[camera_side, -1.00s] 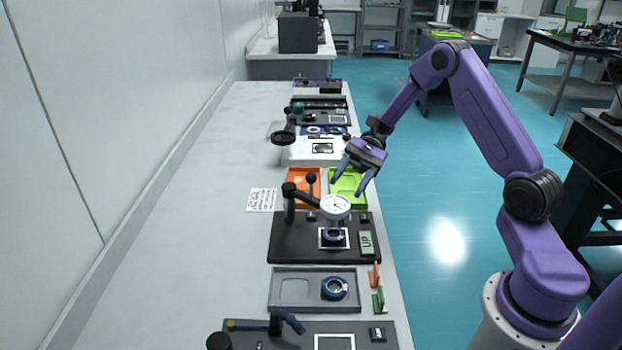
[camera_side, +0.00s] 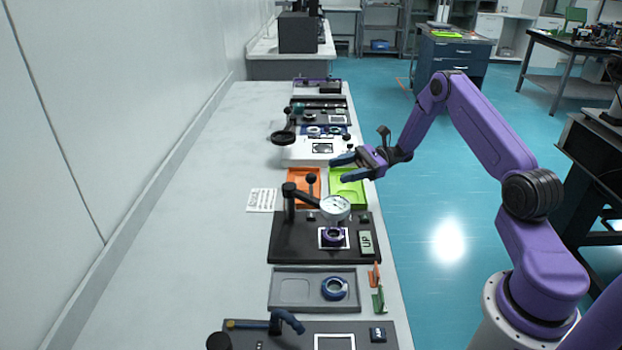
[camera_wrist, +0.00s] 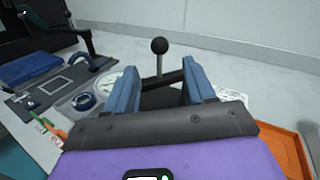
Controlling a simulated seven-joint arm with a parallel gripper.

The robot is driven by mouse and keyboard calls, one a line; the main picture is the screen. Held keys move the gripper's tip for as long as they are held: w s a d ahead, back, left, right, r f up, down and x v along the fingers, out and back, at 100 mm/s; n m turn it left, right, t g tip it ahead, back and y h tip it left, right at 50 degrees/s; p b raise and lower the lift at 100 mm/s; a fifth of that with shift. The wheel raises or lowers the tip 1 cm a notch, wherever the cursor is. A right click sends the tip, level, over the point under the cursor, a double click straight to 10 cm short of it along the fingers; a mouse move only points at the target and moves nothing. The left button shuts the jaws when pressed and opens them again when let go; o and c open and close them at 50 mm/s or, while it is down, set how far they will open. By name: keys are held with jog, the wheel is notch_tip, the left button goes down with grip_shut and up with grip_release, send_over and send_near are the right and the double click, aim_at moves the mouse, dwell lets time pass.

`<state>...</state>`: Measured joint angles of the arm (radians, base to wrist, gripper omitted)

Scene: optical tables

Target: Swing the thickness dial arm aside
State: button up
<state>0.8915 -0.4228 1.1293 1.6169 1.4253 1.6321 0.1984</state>
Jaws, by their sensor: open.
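The thickness dial (camera_side: 335,206) is a round white gauge on a black arm (camera_side: 306,195) reaching from a post on the black base plate (camera_side: 286,245). The arm has a lever with a black ball knob (camera_side: 311,179). The dial is over a purple ring (camera_side: 333,236) on the plate. My gripper (camera_side: 346,168) is open and empty, above the green tray and to the back right of the knob. In the wrist view the ball knob (camera_wrist: 159,46) stands beyond the gap between my fingers (camera_wrist: 160,85), apart from them. The dial (camera_wrist: 98,88) is partly hidden behind the left finger.
An orange tray (camera_side: 304,199) and a green tray (camera_side: 348,202) lie behind the plate. A grey tray (camera_side: 295,290) with a blue ring (camera_side: 335,288) lies in front. A magnifier (camera_side: 284,138) stands farther back.

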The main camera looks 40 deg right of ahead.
aim_at(311, 178)
jog(key=x, duration=1)
grip_shut()
